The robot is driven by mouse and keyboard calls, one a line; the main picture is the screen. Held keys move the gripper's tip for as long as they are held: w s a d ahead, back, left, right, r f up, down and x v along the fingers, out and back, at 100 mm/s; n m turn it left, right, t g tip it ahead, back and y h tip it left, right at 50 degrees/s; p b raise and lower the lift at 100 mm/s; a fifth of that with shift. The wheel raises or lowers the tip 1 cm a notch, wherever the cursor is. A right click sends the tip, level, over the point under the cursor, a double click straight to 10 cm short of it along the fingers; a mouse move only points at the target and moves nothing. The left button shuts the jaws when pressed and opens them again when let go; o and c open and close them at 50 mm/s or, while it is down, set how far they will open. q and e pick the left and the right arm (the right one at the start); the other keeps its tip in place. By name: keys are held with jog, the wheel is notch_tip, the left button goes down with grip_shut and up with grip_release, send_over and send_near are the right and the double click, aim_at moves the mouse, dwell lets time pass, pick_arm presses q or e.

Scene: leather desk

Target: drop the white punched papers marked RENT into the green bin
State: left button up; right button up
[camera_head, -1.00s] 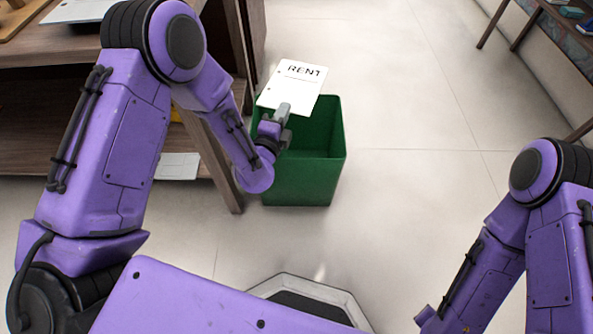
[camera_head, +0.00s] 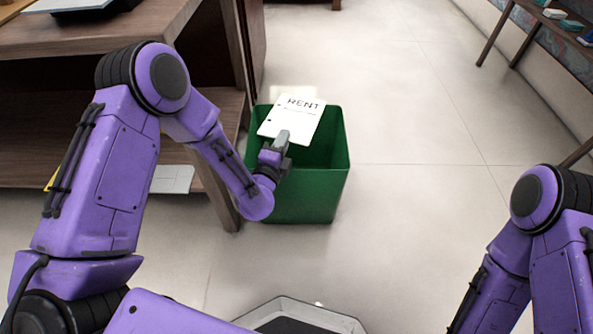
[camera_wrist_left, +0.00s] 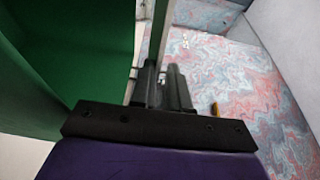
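The white punched papers marked RENT (camera_head: 292,117) are in my left gripper (camera_head: 282,141), which is shut on their near edge. They are over the back left part of the green bin (camera_head: 305,205), and their far edge shows at about the bin's back rim. I cannot tell how high above the opening they are. In the left wrist view the gripper fingers (camera_wrist_left: 164,88) are close together on the papers, seen nearly edge-on, with the green bin (camera_wrist_left: 90,45) at the left. My right gripper is out of view.
A wooden desk (camera_head: 100,32) with a lower shelf stands left of the bin, its leg (camera_head: 222,195) close beside it. A pale flat item (camera_head: 172,179) is on the shelf. The floor (camera_head: 420,130) right of the bin is clear. Another table stands at the far right.

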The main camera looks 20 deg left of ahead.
pick_arm(q)
jog(key=shift+o, duration=0.9)
jog(key=s+p, duration=0.1)
jog(key=s, duration=0.9)
jog(key=shift+s+p, duration=0.3)
jog(key=shift+p, duration=0.1)
jog(key=shift+a, duration=0.1)
